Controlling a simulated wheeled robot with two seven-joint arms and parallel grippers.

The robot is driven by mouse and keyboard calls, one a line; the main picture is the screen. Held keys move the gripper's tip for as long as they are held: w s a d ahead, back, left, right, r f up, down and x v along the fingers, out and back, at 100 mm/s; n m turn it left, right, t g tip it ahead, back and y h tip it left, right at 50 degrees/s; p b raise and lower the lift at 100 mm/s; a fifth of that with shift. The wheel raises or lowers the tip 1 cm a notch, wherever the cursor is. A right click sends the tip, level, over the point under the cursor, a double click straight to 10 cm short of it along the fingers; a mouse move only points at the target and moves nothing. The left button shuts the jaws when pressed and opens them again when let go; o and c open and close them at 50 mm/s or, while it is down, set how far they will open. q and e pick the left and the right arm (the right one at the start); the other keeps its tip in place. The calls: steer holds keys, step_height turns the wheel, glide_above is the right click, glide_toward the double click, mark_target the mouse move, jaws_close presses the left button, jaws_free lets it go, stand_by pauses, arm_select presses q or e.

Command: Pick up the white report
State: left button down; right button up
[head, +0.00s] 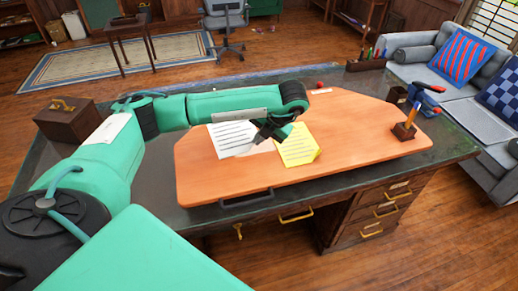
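The white report (226,133) is a sheet with dark printed lines. It lies on the orange-brown board (215,180) on the desk, left of a yellow sheet (297,152). My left arm reaches across above the board from the left. My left gripper (254,147) points down at the right part of the white report and covers some of it. The gripper is small and dark here, so I cannot tell whether its fingers are open or touching the paper. My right gripper is not in view.
A brown case (68,118) stands on the desk's left end. A wooden holder (404,132) with tools is on the board's right end, and a pen box (366,65) is at the back. The board's middle right is clear. A grey sofa (468,100) stands beyond the desk.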

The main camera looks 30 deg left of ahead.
arm_select(q)
step_height(320, 180, up, 10)
steer(key=shift+f+p, duration=0.15)
steer(key=shift+p, duration=0.15)
